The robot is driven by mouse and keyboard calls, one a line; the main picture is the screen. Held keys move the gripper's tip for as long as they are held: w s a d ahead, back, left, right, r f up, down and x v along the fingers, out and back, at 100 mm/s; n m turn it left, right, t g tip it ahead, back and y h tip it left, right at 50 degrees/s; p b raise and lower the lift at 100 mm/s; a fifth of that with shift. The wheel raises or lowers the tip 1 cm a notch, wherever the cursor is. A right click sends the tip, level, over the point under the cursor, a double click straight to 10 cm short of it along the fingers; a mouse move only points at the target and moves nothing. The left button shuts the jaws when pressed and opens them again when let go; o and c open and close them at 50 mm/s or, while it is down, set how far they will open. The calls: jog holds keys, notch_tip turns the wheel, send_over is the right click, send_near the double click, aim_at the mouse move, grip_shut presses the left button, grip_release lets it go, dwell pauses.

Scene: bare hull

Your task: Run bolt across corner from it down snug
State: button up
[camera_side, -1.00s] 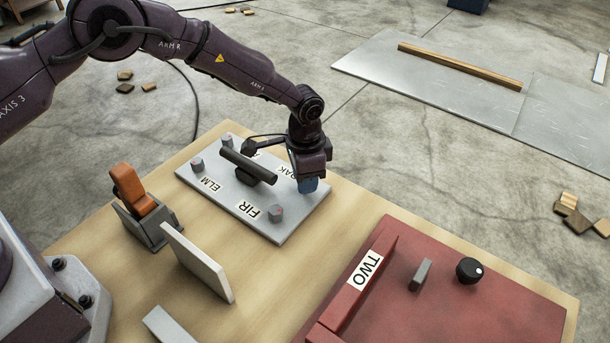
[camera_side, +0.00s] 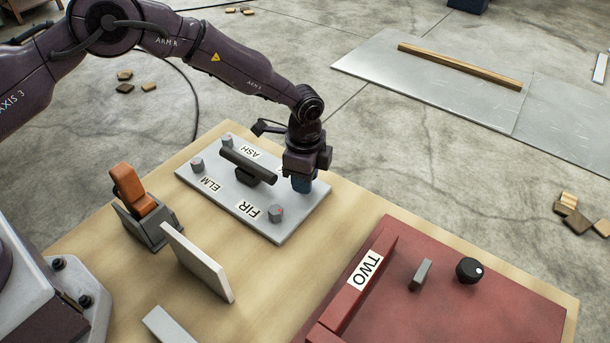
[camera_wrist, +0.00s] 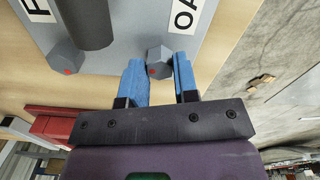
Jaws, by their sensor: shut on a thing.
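A grey plate (camera_side: 291,222) carries hex bolts at its corners. The ASH bolt (camera_side: 227,140) and the ELM bolt (camera_side: 197,163) are at the far left end. The FIR bolt (camera_side: 277,213), with a red mark, is at the near corner and also shows in the wrist view (camera_wrist: 65,58). My gripper (camera_side: 303,187) points down at the right corner, hiding the bolt there in the side view. In the wrist view its blue fingers (camera_wrist: 160,66) are on either side of that bolt (camera_wrist: 158,55), by the partly visible OAK label (camera_wrist: 187,17). The bolt has a red mark.
A dark bar handle (camera_side: 248,165) rises from the plate's middle, left of my gripper. An orange block in a grey holder (camera_side: 142,205) and an upright grey panel (camera_side: 197,262) stand nearer. A red case (camera_side: 450,300) labelled TWO, with a black knob (camera_side: 469,270), is at the right.

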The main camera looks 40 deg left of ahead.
dwell(0.3)
jog(key=o, duration=0.9)
jog(key=shift+o, duration=0.2)
jog(key=shift+r, duration=0.15)
notch_tip(320, 180, up, 13)
